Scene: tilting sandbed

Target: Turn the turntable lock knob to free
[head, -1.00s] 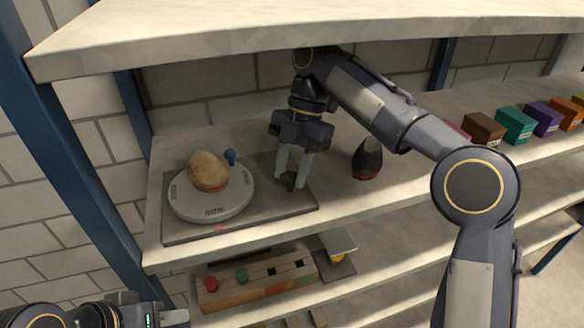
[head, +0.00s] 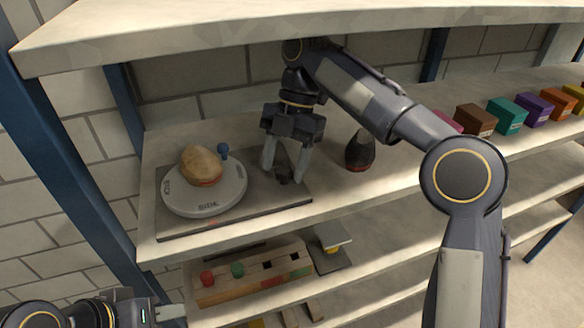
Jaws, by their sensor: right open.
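A round pale grey turntable (head: 217,200) sits on a dark base plate (head: 245,212) on the upper shelf. A tan, rock-like lump (head: 202,165) rests on it. A small dark knob-like part (head: 283,174) is on the right of the plate, probably the lock knob; its setting cannot be read. My right gripper (head: 284,177) points down over it, open, with one finger to each side. Contact cannot be told.
A dark pointed object with a red band (head: 360,150) stands right of my right gripper. Several coloured boxes (head: 507,116) line the shelf further right. A wooden block with coloured pegs (head: 250,278) lies on the shelf below. The top shelf (head: 300,28) overhangs the arm.

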